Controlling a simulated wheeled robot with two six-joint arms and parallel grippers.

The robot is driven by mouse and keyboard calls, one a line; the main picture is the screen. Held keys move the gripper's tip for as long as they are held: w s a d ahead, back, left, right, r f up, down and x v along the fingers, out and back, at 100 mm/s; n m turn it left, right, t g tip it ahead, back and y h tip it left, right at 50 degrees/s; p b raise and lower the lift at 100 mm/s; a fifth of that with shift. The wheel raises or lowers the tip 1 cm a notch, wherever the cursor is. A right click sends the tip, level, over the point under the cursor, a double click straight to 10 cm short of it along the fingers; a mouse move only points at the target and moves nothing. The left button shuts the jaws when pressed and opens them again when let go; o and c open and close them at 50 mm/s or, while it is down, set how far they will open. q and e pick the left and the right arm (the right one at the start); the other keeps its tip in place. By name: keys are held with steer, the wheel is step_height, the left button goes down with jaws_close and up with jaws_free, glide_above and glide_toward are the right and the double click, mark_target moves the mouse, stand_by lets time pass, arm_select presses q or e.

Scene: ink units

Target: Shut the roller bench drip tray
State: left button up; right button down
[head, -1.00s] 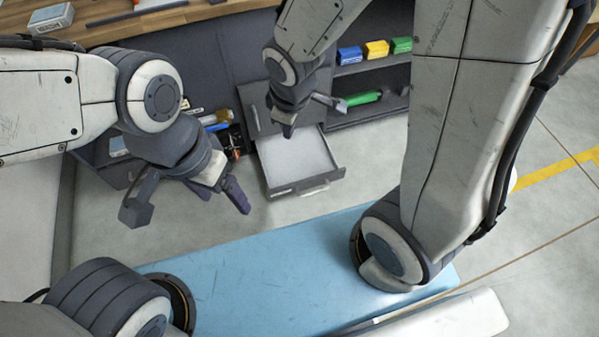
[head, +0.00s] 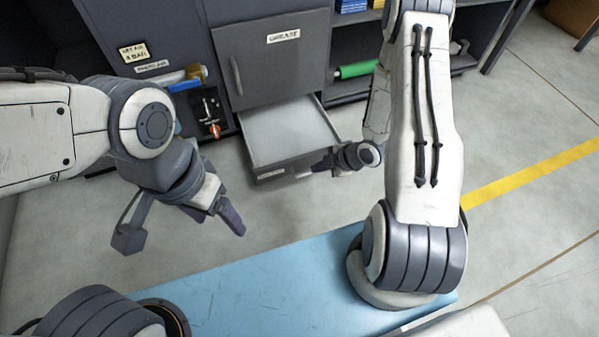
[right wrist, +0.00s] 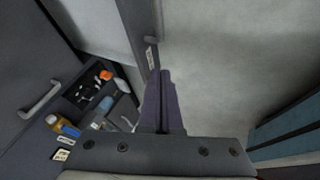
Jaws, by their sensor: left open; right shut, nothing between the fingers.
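The drip tray (head: 290,128) is a pale-floored grey drawer at the bottom of the bench, pulled out over the floor. Its front panel has a small label and a bar handle. In the right wrist view the tray front (right wrist: 137,30) and handle are just beyond my fingers. My right gripper (head: 303,174) is shut and empty, right by the front and handle in the head view; I cannot tell if it touches. Its joined fingers (right wrist: 163,75) also show in the wrist view. My left gripper (head: 182,236) is open and empty, to the left of the tray, well clear of it.
A closed grey door labelled GREASE (head: 270,58) is above the tray. To its left is an open compartment (head: 200,100) with tools and bottles. Shelves at right hold a green cylinder (head: 356,69). My blue base top (head: 260,275) is in front. Floor between is clear.

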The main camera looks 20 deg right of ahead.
steer(key=b, duration=0.6)
glide_toward(288, 167)
step_height(288, 167, down, 5)
steer(key=s+a, duration=0.2)
steer(key=w, duration=0.1)
steer(key=w+r+b, duration=0.1)
steer(key=w, duration=0.1)
steer(key=shift+d, duration=0.15)
steer(key=shift+w+r, duration=0.1)
steer(key=shift+w, duration=0.5)
